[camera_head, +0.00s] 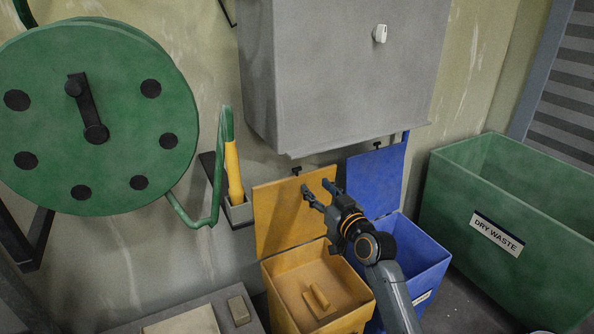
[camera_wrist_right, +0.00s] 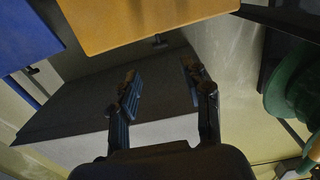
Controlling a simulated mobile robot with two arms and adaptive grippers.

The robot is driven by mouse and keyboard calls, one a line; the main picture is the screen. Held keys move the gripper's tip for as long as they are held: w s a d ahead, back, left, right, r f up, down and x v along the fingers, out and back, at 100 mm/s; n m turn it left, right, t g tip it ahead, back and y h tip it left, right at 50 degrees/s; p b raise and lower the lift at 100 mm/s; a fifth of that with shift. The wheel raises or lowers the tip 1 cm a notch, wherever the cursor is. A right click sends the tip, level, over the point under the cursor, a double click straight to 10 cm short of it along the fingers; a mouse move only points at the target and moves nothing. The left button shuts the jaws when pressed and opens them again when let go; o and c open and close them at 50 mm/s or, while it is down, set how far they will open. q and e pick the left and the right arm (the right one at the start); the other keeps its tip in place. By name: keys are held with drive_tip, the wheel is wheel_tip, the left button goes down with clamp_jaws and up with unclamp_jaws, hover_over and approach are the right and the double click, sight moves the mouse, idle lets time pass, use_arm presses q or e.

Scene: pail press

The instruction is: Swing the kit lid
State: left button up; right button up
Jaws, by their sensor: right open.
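A yellow bin (camera_head: 333,297) stands on the floor with its flat yellow lid (camera_head: 277,215) raised upright behind it. A blue bin (camera_head: 427,262) stands beside it, with a raised blue lid (camera_head: 378,178). I cannot tell which lid is the kit lid. My right gripper (camera_head: 317,188) is open and empty in front of the upper right part of the yellow lid, near the blue lid. In the wrist view, my right gripper (camera_wrist_right: 161,86) has its fingers apart with nothing between them; the yellow lid (camera_wrist_right: 140,18) and blue lid (camera_wrist_right: 25,35) are at the top. My left gripper is not seen.
A grey wall box (camera_head: 335,80) with a white knob (camera_head: 380,34) hangs above the lids. A green wheel (camera_head: 95,115) and a yellow-handled tool (camera_head: 234,170) are at left. A green dry waste container (camera_head: 510,205) stands at right. A small block lies in the yellow bin.

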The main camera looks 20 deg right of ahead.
sight(298, 170)
drive_tip(key=w, duration=0.4)
drive_tip(key=w+b, duration=0.1)
drive_tip(key=w, duration=0.1)
drive_tip(key=shift+a+f, duration=0.1)
drive_tip(key=shift+a, duration=0.2)
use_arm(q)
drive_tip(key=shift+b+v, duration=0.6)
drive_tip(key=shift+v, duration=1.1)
use_arm(e)
drive_tip(key=shift+w+a, duration=0.2)
drive_tip(key=shift+w, duration=2.65)
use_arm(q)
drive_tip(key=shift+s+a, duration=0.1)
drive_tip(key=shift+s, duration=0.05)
use_arm(e)
clamp_jaws()
